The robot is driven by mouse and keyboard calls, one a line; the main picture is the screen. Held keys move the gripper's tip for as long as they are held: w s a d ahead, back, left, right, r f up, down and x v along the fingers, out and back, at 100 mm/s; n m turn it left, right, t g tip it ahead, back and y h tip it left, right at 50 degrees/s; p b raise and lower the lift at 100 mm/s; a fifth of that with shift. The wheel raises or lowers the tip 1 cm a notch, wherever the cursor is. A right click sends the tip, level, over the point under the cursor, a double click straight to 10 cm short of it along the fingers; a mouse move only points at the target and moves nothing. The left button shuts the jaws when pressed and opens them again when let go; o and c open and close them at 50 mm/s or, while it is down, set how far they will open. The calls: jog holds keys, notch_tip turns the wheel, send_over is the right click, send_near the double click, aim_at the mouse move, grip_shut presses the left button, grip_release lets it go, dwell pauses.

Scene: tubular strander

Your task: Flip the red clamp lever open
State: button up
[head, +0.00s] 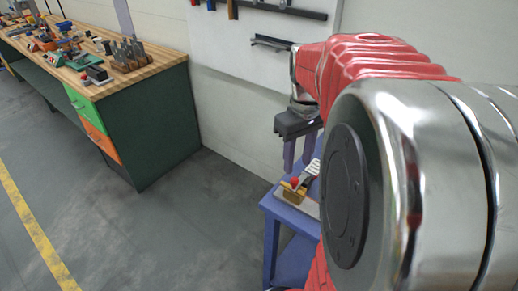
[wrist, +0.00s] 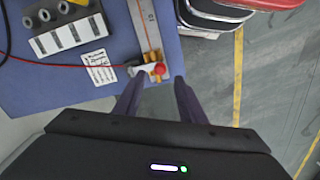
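The clamp (wrist: 151,58) is a small brass-coloured fixture near the edge of the blue table. Its lever ends in a red ball knob (wrist: 159,69); whether the lever lies closed is hard to tell. In the head view the red knob (head: 294,182) sits over the brass block (head: 291,193). My gripper (wrist: 158,78) is open and empty, its two fingers pointing toward the clamp. In the wrist view the red knob appears between the fingertips, but contact cannot be told. In the head view my gripper (head: 297,167) hangs just above the clamp.
A steel scale (wrist: 146,22) runs from the clamp along the blue table (wrist: 55,88). A red cable (wrist: 75,65), a printed label (wrist: 98,66) and a black box with knobs (wrist: 62,25) lie left. A wooden workbench (head: 150,62) stands apart; floor between is clear.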

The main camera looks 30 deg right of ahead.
aim_at(294, 179)
notch_tip(294, 179, down, 8)
jog(key=shift+r, duration=0.1)
dwell(0.4)
grip_shut()
dwell(0.3)
jog(key=shift+a, duration=0.2)
jog(key=shift+d, duration=0.1)
